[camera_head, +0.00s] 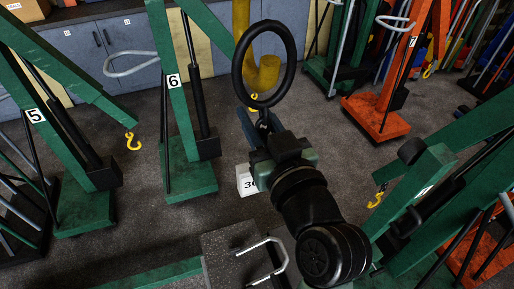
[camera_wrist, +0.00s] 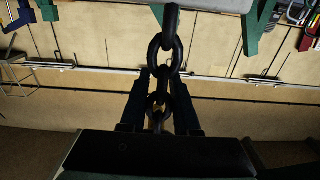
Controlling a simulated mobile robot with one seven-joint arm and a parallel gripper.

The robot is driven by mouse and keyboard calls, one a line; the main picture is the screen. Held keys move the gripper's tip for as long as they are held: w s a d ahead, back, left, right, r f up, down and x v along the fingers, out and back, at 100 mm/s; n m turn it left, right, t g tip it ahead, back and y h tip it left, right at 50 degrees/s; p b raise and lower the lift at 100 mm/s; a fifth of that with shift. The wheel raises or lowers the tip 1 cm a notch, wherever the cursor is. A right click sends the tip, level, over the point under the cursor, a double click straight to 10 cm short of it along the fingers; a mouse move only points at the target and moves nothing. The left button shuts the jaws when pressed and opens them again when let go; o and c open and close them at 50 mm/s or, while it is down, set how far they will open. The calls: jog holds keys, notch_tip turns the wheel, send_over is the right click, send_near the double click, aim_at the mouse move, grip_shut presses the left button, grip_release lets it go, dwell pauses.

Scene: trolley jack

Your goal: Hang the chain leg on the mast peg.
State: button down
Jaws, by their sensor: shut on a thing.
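My gripper (camera_head: 262,132) is shut on the black chain leg and holds it up in mid-air near the middle of the head view. The leg's large black ring (camera_head: 238,80) stands above the gripper in that view. In the wrist view, thick black chain links (camera_wrist: 155,48) run up from between the two fingers of the gripper (camera_wrist: 166,78). Green mast 6 (camera_head: 178,120) stands left of the gripper, and green mast 5 (camera_head: 50,130) stands further left. I cannot make out which part is the mast peg.
A green crane with a black round end piece (camera_head: 411,150) is close on the right. An orange crane (camera_head: 385,110) stands behind it. Yellow hooks hang at left (camera_head: 132,142) and right (camera_head: 378,196). A white numbered block (camera_head: 246,182) is partly behind my arm. Grey floor shows between.

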aim_at(265, 135)
jog(key=shift+b+v, duration=0.5)
jog(key=shift+v, duration=1.4)
jog(key=shift+s+d, duration=0.15)
jog(key=shift+s, duration=0.5)
jog(key=shift+b+v, duration=0.9)
jog(key=shift+v, duration=1.55)
